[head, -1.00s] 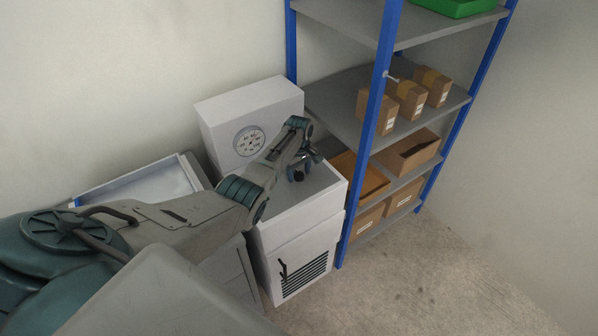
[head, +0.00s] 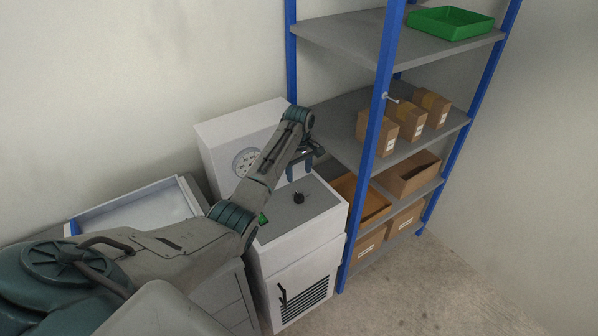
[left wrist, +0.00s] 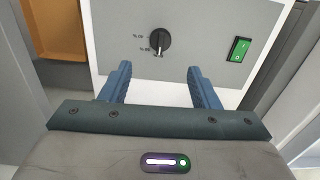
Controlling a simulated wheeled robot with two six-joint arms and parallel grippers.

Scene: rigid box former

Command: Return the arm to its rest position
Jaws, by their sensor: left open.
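My left arm comes in from the left in the head view and reaches over a white box-shaped machine (head: 298,245) with a dial on its raised back part. My left gripper (head: 301,170) is open and empty, above the machine's grey top panel. In the left wrist view its two blue fingers (left wrist: 156,88) are spread apart with nothing between them. Beyond them are a black knob (left wrist: 160,40) with small markings and a green switch (left wrist: 238,49), both on the panel. The knob also shows in the head view (head: 298,198), apart from the gripper. My right gripper is not in view.
A blue-framed shelf rack (head: 367,150) stands just right of the machine. It holds several cardboard boxes (head: 411,121), an orange bin (head: 366,203) and a green tray (head: 450,23). A white tray-like top (head: 140,212) lies left of the machine. The floor at the right is clear.

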